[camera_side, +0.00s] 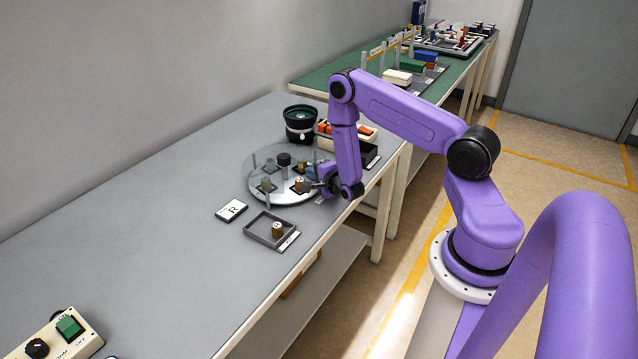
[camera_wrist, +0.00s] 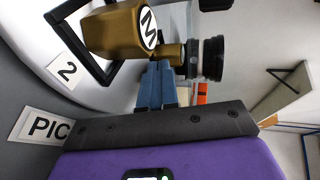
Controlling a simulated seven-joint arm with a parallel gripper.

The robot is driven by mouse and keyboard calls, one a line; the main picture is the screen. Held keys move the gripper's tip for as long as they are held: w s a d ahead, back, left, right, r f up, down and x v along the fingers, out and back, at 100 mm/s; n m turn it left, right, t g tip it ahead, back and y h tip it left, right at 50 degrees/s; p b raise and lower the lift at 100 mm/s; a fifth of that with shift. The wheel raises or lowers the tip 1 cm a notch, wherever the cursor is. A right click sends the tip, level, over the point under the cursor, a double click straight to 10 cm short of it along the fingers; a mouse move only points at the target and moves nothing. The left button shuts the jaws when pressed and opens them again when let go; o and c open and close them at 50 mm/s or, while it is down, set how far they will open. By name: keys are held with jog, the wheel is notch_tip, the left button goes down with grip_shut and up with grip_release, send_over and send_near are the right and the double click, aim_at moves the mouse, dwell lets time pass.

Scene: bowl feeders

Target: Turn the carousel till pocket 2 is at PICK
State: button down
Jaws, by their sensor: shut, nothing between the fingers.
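The carousel (camera_side: 282,196) is a pale round disc on the grey bench, with a dark centre knob (camera_side: 284,159) and several dark square pockets holding parts. In the wrist view a card marked 2 (camera_wrist: 67,69) lies on the disc beside a black pocket frame (camera_wrist: 52,20). A bench label reading "PIC" (camera_wrist: 45,127), its end hidden, lies close to the 2 card; exact alignment I cannot tell. A brass part marked M (camera_wrist: 112,32) stands close to my fingers. My gripper (camera_side: 318,184) is at the disc's right edge; its blue fingers (camera_wrist: 158,72) are shut and empty.
A black and green bowl feeder (camera_side: 300,122) stands behind the carousel. A control box (camera_side: 50,340) is at lower left.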

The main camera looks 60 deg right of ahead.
jog(key=v, duration=0.4)
jog(key=d+v, duration=0.1)
jog(key=v, duration=0.3)
jog(key=s+d+f+v, duration=0.1)
jog(key=v, duration=0.4)
jog(key=c, duration=1.4)
grip_release()
jog(key=shift+s+r, duration=0.1)
jog(key=shift+s, duration=0.05)
jog(key=o, duration=0.8)
jog(key=shift+w+d+r+m+h, duration=0.3)
jog(key=shift+w+d+r+h, duration=0.1)
jog(key=shift+d+h, duration=0.15)
jog(key=shift+w+d+r+m+h, duration=0.35)
jog(key=shift+d+h, duration=0.1)
jog(key=shift+d, duration=0.1)
jog(key=w+d+r+m+g+h, duration=0.3)
jog(key=d+r+m+h, duration=0.25)
jog(key=d+h, duration=0.2)
notch_tip(320, 180, up, 14)
jog(key=m+g+y, duration=1)
jog(key=m+y, duration=0.5)
jog(key=m, duration=1.5)
send_over(284, 156)
notch_tip(284, 156, down, 17)
jog(key=shift+d+f, duration=0.1)
